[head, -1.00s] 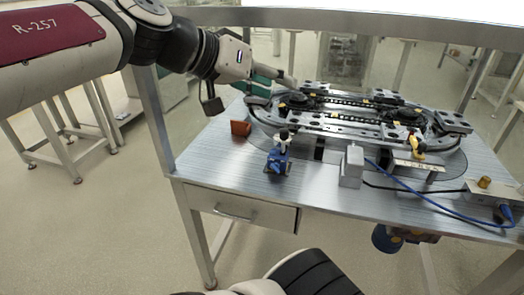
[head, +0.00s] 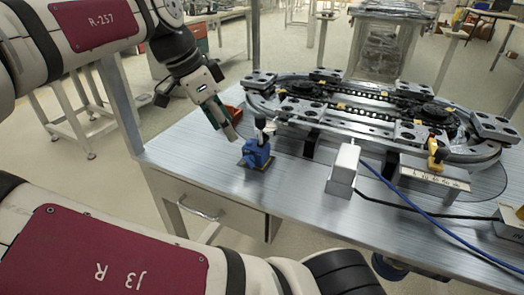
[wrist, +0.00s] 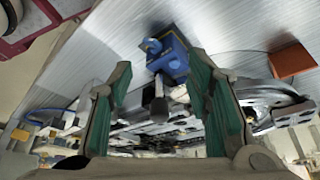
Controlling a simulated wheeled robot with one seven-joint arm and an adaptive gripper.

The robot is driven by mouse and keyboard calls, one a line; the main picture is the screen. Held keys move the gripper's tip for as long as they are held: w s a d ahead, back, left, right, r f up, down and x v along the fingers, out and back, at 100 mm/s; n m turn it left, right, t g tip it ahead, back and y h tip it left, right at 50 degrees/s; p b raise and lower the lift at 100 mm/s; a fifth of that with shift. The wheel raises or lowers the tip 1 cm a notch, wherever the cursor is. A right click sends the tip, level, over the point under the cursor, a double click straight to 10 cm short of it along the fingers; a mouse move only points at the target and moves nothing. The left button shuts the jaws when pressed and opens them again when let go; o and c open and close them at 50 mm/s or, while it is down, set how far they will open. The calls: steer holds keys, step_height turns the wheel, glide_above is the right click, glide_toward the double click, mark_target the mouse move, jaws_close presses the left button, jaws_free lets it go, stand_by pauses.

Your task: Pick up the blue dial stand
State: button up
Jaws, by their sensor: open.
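The blue dial stand (head: 256,154) stands upright on the metal table, near its front left edge, with a dark dial and stem on top. It also shows in the wrist view (wrist: 169,56), beyond and between the fingertips. My gripper (head: 229,131) is just left of the stand and a little above it, its green-padded fingers pointing down toward the table. In the wrist view my gripper (wrist: 160,75) is open, with a green finger on each side and nothing held. From the head view I cannot tell whether a finger touches the stand.
The oval ring track (head: 375,115) fills the table behind and right of the stand. An orange-red block (wrist: 292,61) lies close by. A grey box (head: 343,169) with a blue cable (head: 410,205) is to the right. Bare tabletop (head: 295,190) lies between the stand and the box.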

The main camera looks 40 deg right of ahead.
mark_target(259, 115)
steer(key=s+d, duration=0.1)
steer(key=d, duration=0.4)
steer(key=s+d+b, duration=0.1)
steer(key=d, duration=0.1)
steer(key=shift+s+d, duration=0.3)
steer(key=shift+d, duration=0.1)
steer(key=shift+s+d+f, duration=0.15)
steer(key=shift+d+f, duration=0.15)
steer(key=shift+f, duration=0.3)
steer(key=shift+c, duration=0.2)
jaws_close()
steer(key=shift+r, duration=0.1)
